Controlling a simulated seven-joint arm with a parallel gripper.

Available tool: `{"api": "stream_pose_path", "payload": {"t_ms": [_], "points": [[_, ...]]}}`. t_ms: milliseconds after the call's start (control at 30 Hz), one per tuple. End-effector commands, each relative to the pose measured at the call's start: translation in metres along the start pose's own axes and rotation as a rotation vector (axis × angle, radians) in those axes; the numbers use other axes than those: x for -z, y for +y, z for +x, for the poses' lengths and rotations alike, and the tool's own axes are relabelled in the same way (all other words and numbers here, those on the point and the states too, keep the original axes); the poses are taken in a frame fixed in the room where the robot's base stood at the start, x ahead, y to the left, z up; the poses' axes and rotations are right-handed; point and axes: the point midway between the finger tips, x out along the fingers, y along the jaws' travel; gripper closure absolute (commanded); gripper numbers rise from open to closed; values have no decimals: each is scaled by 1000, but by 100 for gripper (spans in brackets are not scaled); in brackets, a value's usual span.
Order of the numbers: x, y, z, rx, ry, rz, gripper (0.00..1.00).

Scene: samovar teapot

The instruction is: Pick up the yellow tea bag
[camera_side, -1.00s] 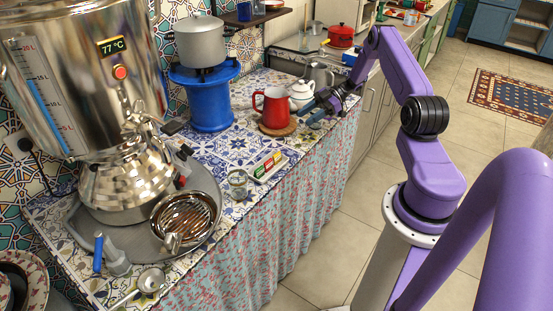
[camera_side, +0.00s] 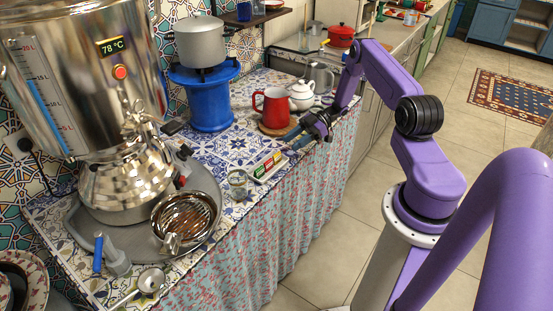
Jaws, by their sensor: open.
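The packets are small in this view. My gripper (camera_side: 295,139) is open and empty. It hangs over the counter just right of and behind the tray, with its fingers pointing left. The fingers are apart from the tea bag.
A red mug (camera_side: 271,106) on a round wooden board and a white teapot (camera_side: 302,95) stand behind my gripper. A glass (camera_side: 238,183) stands left of the tray. A large samovar (camera_side: 125,185) fills the left. The counter's front edge drops to a curtain.

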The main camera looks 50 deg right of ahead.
Motion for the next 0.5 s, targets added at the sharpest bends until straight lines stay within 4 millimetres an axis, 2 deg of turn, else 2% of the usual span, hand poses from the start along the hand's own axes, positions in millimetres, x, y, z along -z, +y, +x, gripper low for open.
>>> {"api": "stream_pose_path", "payload": {"t_ms": [167, 400, 500], "points": [[0, 0, 11, 1, 0, 1, 53], [-1, 1, 44, 2, 0, 1, 53], [-2, 2, 52, 0, -1, 1, 53]]}}
